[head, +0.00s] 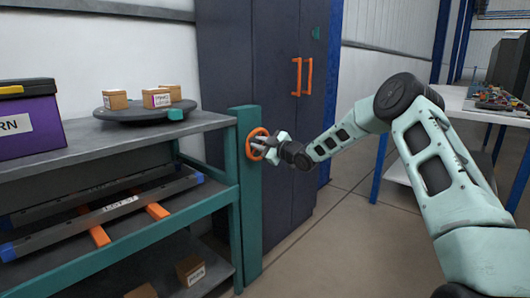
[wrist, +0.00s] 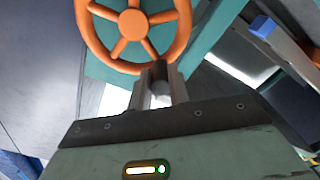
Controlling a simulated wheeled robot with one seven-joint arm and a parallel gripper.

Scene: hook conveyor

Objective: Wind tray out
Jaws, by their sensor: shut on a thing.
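An orange spoked handwheel (head: 249,146) is mounted on a teal post (head: 246,200) at the right end of the shelf unit. It also shows in the wrist view (wrist: 132,24), at the top. My gripper (head: 270,143) is at the wheel. In the wrist view its fingers (wrist: 158,88) are shut at the wheel's lower rim, around a grey rounded part that looks like the handle. A dark, long tray-like piece (head: 120,205) with a label, blue ends and orange blocks lies on the shelf's middle level.
The grey top shelf (head: 60,140) holds a purple bin (head: 28,125) and a dark turntable (head: 140,113) with small cartons (head: 160,97). Cartons (head: 190,270) sit on the bottom level. A dark cabinet (head: 270,60) with orange handles stands behind. The floor (head: 340,240) to the right is clear.

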